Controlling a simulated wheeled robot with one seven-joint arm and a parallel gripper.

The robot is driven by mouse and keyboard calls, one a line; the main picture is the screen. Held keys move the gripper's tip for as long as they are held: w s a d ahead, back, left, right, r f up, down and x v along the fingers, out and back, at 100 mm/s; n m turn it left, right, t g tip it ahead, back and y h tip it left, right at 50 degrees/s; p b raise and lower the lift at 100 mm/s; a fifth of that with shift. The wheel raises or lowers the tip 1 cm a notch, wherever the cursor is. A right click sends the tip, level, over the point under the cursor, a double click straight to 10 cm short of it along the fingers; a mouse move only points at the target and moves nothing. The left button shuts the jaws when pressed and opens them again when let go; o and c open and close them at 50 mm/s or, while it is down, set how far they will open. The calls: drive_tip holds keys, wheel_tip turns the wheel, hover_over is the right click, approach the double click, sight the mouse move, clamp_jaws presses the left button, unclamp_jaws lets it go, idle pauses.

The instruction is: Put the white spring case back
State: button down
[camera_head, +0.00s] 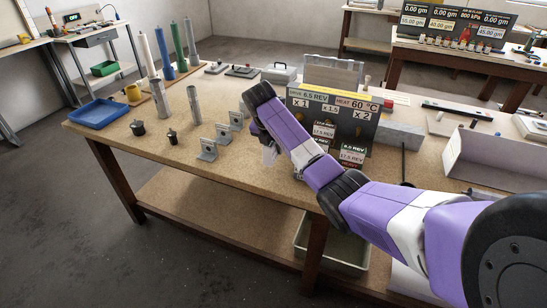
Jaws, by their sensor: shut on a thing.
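My gripper (268,154) is over the table, near its front edge and left of the dark sign board. My purple wrist hides most of it. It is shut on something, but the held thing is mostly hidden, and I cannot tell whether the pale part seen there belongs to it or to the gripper.
Grey metal tubes (193,104), small dark pots (137,128) and metal brackets (206,149) stand on the left half of the table. A blue tray (98,114) is at the left corner. The sign board (345,105) stands behind my arm. A pale open box (490,160) is at right.

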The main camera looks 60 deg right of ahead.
sight(274, 158)
drive_tip(key=shift+f, duration=2.6)
drive_tip(key=c, duration=1)
unclamp_jaws()
drive_tip(key=shift+f, duration=0.1)
drive_tip(key=shift+c, duration=0.2)
